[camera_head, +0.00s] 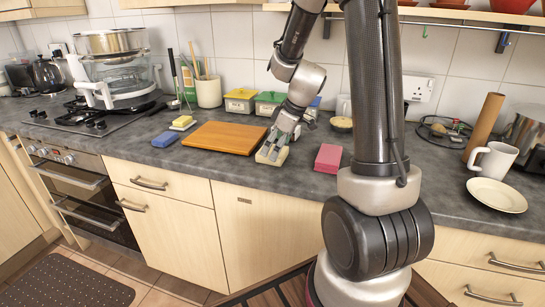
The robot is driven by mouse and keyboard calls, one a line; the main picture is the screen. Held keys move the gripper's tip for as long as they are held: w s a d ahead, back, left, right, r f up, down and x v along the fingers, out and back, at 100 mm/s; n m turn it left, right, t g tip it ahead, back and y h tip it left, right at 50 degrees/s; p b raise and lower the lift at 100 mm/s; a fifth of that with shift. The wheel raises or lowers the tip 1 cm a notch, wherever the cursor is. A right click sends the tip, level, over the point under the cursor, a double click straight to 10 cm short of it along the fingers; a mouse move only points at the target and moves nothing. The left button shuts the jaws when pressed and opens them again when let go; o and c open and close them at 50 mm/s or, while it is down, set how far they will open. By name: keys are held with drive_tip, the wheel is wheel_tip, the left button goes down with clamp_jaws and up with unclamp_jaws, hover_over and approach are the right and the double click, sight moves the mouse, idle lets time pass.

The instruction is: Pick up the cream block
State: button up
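The cream block (264,158) lies on the grey worktop, just right of the orange-brown board. My gripper (273,152) points down over the block, with its fingers at the block and partly covering it. I cannot tell whether the fingers are closed on the block or only beside it. The block appears to rest on the worktop.
A pink block (328,158) lies to the right of my gripper. The board (221,138) is close on the left, with a blue block (165,139) beyond it. Small tubs (240,100) stand behind. A white mug (497,160) and plate (497,195) are far right.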

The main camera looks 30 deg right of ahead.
drive_tip(key=shift+w+a+f, duration=0.2)
drive_tip(key=shift+f, duration=0.4)
drive_tip(key=c, duration=1.2)
drive_tip(key=shift+r, duration=0.1)
drive_tip(key=shift+c, duration=0.2)
